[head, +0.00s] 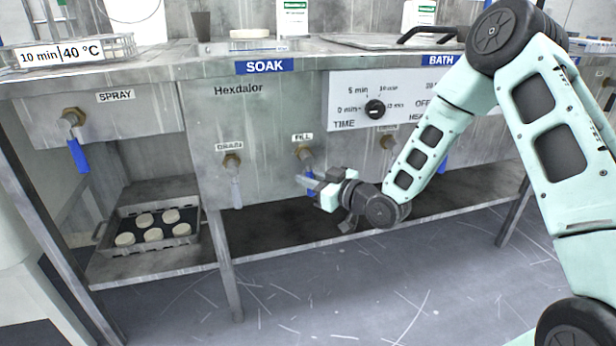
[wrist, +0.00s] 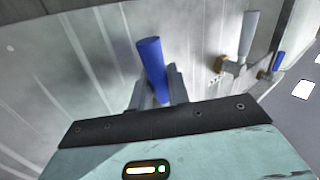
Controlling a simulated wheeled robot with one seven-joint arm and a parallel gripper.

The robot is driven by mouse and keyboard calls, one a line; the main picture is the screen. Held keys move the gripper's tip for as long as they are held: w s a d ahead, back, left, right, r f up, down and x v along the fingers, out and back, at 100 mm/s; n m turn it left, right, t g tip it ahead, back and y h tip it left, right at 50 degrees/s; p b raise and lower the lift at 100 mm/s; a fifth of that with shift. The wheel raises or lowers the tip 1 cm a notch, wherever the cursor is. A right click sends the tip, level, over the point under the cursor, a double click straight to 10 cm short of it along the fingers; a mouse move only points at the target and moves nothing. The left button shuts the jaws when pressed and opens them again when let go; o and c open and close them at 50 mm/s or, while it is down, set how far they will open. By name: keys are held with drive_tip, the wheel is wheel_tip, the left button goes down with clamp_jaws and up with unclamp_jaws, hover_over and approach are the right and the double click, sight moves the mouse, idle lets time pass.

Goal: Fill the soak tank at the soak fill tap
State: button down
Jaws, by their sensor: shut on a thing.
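The soak fill tap (head: 305,153) is a brass valve under the FILL label on the steel front of the soak tank (head: 240,130). Its blue handle (wrist: 151,60) stands between the two fingers in the wrist view. My gripper (head: 311,184) is at this tap in the head view, shut on the handle. The fingers hide much of the handle there, so its exact angle is hard to tell. The inside of the soak tank and any water in it cannot be seen.
The drain tap (head: 232,162) with a grey handle is just left of the fill tap. The blue-handled spray tap (head: 75,125) is further left. A timer panel (head: 385,102) is to the right. A tray of pale discs (head: 180,243) sits on the lower shelf.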

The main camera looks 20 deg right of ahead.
drive_tip(key=shift+s+d+r+n+g+h+p, duration=0.1)
drive_tip(key=shift+d+r+n+g+h+p, duration=0.35)
drive_tip(key=shift+d+n+h+p, duration=0.5)
drive_tip(key=shift+d+r+n+g+h+p, duration=0.35)
drive_tip(key=shift+n+g+h+p, duration=0.4)
drive_tip(key=shift+n, duration=0.65)
drive_tip(key=shift+s+d+r+n+g+h+p, duration=0.1)
drive_tip(key=shift+d+r+n+g+h+p, duration=0.25)
drive_tip(key=shift+d+n+h+p, duration=0.55)
drive_tip(key=shift+a+n, duration=0.15)
drive_tip(key=shift+n, duration=0.1)
drive_tip(key=c, duration=1.7)
unclamp_jaws()
drive_tip(key=shift+w, duration=0.1)
drive_tip(key=shift+r, duration=0.1)
